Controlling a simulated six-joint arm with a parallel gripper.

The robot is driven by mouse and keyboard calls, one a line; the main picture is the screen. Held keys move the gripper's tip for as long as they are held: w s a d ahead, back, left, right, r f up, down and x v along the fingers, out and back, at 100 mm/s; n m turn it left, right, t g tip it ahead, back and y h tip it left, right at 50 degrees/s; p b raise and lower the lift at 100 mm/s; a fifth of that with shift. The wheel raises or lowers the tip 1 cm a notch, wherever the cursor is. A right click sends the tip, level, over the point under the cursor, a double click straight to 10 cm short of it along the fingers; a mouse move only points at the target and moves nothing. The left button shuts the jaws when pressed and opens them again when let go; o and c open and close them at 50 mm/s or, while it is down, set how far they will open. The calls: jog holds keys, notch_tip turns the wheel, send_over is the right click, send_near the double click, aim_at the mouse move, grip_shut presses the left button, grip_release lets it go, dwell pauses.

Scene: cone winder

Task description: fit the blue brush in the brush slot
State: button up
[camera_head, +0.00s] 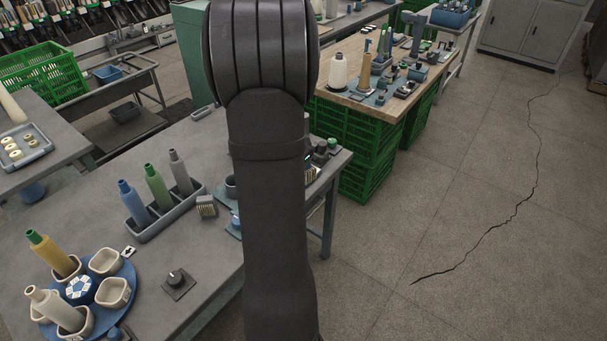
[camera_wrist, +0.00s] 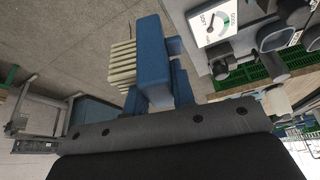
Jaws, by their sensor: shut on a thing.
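The blue brush (camera_wrist: 152,55) shows in the wrist view, with a blue block body and cream bristles (camera_wrist: 122,64) pointing left. My gripper (camera_wrist: 160,92) is shut on it, at the upper middle of that view. In the head view my own arm hides the gripper and the held brush. I cannot make out the brush slot in either view.
A blue turntable (camera_head: 103,318) with cups is at front left. A dial gauge (camera_wrist: 213,22) shows at the wrist view's upper right.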

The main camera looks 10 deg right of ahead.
jog(key=w+a+f+m+g, duration=0.3)
jog(key=w+a+m+g, duration=0.2)
jog(key=w+a+m, duration=0.8)
jog(key=shift+w+a+m+g+y, duration=0.3)
jog(key=shift+w+m+y, duration=0.1)
jog(key=shift+w+m, duration=0.7)
jog(key=shift+f, duration=0.35)
dwell(0.4)
jog(key=shift+f, duration=0.35)
jog(key=shift+f, duration=0.35)
dwell(0.3)
jog(key=shift+f, duration=0.35)
jog(key=shift+f, duration=0.25)
dwell(0.4)
